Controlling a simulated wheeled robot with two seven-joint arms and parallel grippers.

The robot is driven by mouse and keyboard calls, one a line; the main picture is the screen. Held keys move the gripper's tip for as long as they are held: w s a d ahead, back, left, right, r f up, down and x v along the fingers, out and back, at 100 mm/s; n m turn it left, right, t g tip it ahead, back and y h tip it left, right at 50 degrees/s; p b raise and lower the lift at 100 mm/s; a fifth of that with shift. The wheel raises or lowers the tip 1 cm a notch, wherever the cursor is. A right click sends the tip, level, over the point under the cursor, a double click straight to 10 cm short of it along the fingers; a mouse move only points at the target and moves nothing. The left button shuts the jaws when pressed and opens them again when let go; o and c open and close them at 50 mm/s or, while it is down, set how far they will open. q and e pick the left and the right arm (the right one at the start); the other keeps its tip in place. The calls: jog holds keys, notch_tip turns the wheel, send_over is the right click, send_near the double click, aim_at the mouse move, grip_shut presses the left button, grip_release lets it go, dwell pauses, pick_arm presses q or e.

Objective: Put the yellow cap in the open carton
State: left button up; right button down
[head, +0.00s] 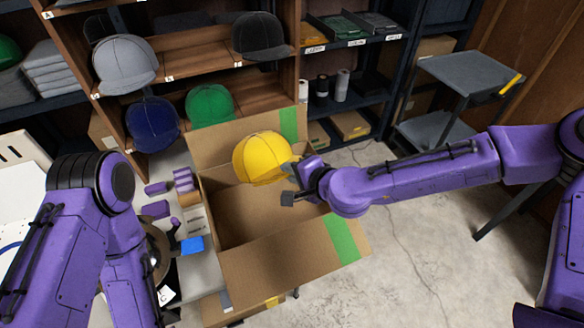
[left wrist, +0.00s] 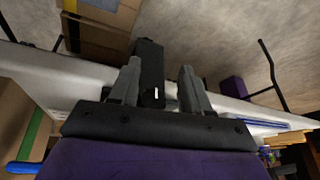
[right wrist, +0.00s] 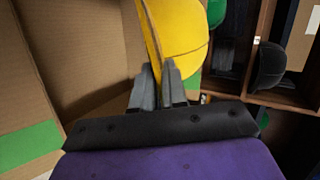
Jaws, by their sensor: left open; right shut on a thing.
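The yellow cap (head: 262,158) is held by my right gripper (head: 291,182), at the far right part of the open carton's mouth. In the right wrist view the yellow cap (right wrist: 178,40) stands up from between the two fingers of the right gripper (right wrist: 160,85), which are shut on its edge. The open carton (head: 245,215) is brown with green tape on its flaps, and its visible inside looks empty. The carton's wall also shows in the right wrist view (right wrist: 70,50). My left gripper (left wrist: 158,85) is open and empty in the left wrist view; the head view does not clearly show it.
A wooden shelf (head: 195,72) behind the carton holds a grey cap (head: 124,64), a black cap (head: 262,36), a navy cap (head: 152,124) and a green cap (head: 209,105). A grey cart (head: 470,75) stands back right. Concrete floor (head: 410,225) is clear right of the carton.

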jog(key=w+a+f+m+t+h+b, duration=0.1)
jog(key=w+a+f+m+h+b, duration=0.1)
jog(key=f+b, duration=0.8)
notch_tip(320, 180, down, 3)
jog(key=shift+a+f+b, duration=0.1)
jog(key=shift+a+b, duration=0.2)
jog(key=shift+a, duration=0.2)
jog(key=c, duration=1.1)
grip_release()
jog(key=v, duration=1)
jog(key=shift+s, duration=0.25)
